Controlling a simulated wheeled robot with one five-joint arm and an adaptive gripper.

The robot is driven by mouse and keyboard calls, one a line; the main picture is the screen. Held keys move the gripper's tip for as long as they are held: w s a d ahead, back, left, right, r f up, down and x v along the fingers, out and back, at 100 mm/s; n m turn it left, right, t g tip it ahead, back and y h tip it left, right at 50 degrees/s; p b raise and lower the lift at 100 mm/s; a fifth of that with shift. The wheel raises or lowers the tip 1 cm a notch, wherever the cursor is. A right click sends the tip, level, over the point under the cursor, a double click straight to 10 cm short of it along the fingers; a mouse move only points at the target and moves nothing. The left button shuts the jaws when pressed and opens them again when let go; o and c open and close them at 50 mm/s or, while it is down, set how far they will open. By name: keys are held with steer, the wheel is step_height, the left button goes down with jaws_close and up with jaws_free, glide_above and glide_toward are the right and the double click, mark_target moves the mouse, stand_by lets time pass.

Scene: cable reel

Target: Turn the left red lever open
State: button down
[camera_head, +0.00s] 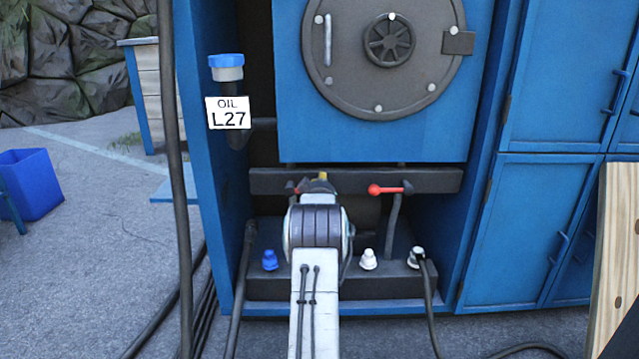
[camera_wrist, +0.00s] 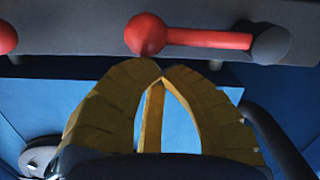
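The left red lever (camera_head: 297,190) sits on the dark horizontal bar; in the head view my gripper hides most of it. In the wrist view, which seems turned over, this lever (camera_wrist: 205,39) lies about level, with its red ball knob just beyond my fingertips and its dark pivot at picture right. My gripper (camera_wrist: 162,77) shows two yellow fingers curving in until their tips meet, with nothing between them. I cannot tell whether the tips touch the knob. In the head view my gripper (camera_head: 322,178) is in front of the bar.
The right red lever (camera_head: 385,189) is level, knob to the left; its knob also shows at the wrist view's edge (camera_wrist: 5,37). A round hatch (camera_head: 360,85) is above. Blue (camera_head: 270,260) and white (camera_head: 368,260) plugs are below. An oil pipe (camera_head: 238,130) stands left.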

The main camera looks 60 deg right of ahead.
steer(key=s+a+r+p, duration=0.3)
steer(key=s+a+r, duration=0.1)
steer(key=a, duration=0.5)
steer(key=shift+s+a+r, duration=0.2)
steer(key=shift+s+a, duration=0.05)
steer(key=shift+s, duration=0.25)
